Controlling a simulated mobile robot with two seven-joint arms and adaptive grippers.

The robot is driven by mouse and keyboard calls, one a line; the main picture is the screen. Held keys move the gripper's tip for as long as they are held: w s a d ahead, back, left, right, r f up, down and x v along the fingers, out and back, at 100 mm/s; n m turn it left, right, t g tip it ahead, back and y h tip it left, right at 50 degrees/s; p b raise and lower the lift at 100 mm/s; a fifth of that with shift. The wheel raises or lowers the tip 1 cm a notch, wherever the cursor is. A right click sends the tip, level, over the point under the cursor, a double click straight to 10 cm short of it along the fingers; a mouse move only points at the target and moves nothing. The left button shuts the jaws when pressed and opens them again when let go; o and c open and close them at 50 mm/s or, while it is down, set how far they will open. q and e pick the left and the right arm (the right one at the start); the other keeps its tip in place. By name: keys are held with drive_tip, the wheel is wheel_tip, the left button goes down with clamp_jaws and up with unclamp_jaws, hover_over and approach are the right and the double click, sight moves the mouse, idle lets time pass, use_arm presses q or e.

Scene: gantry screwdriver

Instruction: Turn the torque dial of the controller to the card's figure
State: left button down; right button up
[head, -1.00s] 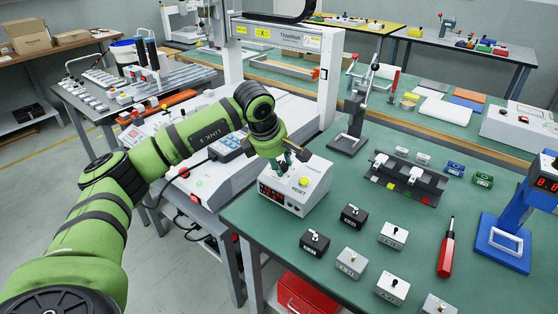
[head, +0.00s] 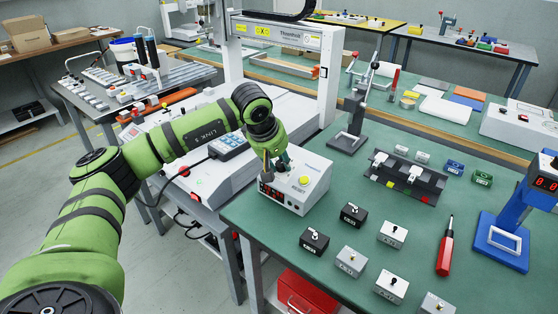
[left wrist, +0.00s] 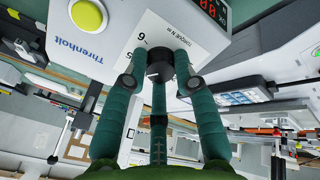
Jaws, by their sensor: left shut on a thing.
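The controller (head: 311,192) is a white box with a yellow button (head: 304,181), the word RESET and a small red display, near the left edge of the green table. My left gripper (head: 276,173) points down onto its top. In the left wrist view, my teal left fingers (left wrist: 161,75) are shut on the black torque dial (left wrist: 159,65). The label "Torque N·m" and a 6 show beside the dial. The red display (left wrist: 212,6) is cut off at the top and I cannot read its figure. I cannot make out the card. My right gripper is not in view.
Black and grey switch boxes (head: 353,215) stand right of the controller, with a red screwdriver (head: 445,250) further right. A lever press (head: 352,125) and a black fixture (head: 405,179) stand behind. A white gantry (head: 328,85) rises at the back left.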

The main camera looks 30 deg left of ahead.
use_arm(q)
drive_tip(key=m, duration=0.3)
drive_tip(key=shift+d+f, duration=0.1)
drive_tip(key=shift+d, duration=0.05)
drive_tip(key=shift+s+m, duration=0.1)
drive_tip(key=shift+m, duration=0.7)
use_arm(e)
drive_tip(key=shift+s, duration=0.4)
use_arm(q)
drive_tip(key=shift+f, duration=0.15)
drive_tip(key=c, duration=1)
unclamp_jaws()
drive_tip(key=shift+s, duration=0.1)
drive_tip(key=shift+r, duration=0.25)
drive_tip(key=v, duration=1.1)
drive_tip(key=shift+s+r, duration=0.2)
drive_tip(key=shift+r, duration=0.1)
